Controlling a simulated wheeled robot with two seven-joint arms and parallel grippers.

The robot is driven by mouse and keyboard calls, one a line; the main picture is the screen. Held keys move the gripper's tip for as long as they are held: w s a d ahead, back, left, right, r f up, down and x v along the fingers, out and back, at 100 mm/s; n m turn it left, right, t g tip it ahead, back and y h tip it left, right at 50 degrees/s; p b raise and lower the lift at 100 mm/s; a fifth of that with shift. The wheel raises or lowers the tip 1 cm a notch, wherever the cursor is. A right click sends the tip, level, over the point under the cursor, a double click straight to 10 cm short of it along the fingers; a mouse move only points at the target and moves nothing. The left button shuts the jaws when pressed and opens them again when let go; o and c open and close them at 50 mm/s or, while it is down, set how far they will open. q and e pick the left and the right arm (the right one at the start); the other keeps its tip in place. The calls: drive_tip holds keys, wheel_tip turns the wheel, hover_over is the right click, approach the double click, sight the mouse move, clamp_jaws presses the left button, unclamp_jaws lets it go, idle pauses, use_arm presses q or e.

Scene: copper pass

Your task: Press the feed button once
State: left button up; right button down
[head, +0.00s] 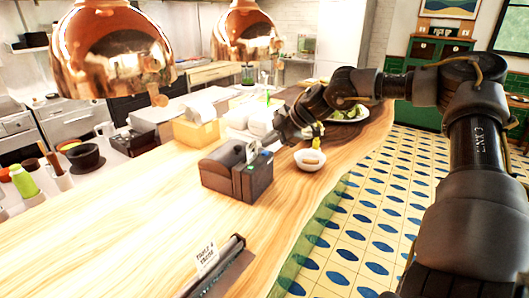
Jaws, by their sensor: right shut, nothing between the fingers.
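A dark receipt printer (222,174) stands on the wooden counter (130,220) near the middle of the head view. A strip of white paper shows at its top, and small coloured marks, green and blue, show on its right end. I cannot tell for sure which mark is the feed button. My right arm reaches in from the right, and my right gripper (268,143) is shut and empty, pointing at the printer's upper right end. Whether its tips touch the printer cannot be told. My left gripper is not in view.
A white bowl (310,161) with brown food stands right of the printer. A salad plate (358,119) lies behind my right forearm. A yellow box (195,133) stands behind the printer. Copper lamps (110,50) hang above. A dark holder (225,266) with a sign stands in front; wood between is clear.

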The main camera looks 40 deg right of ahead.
sight(269, 155)
wheel_tip(269, 155, up, 5)
drive_tip(key=p, duration=0.2)
drive_tip(key=shift+p, duration=0.3)
idle(0.8)
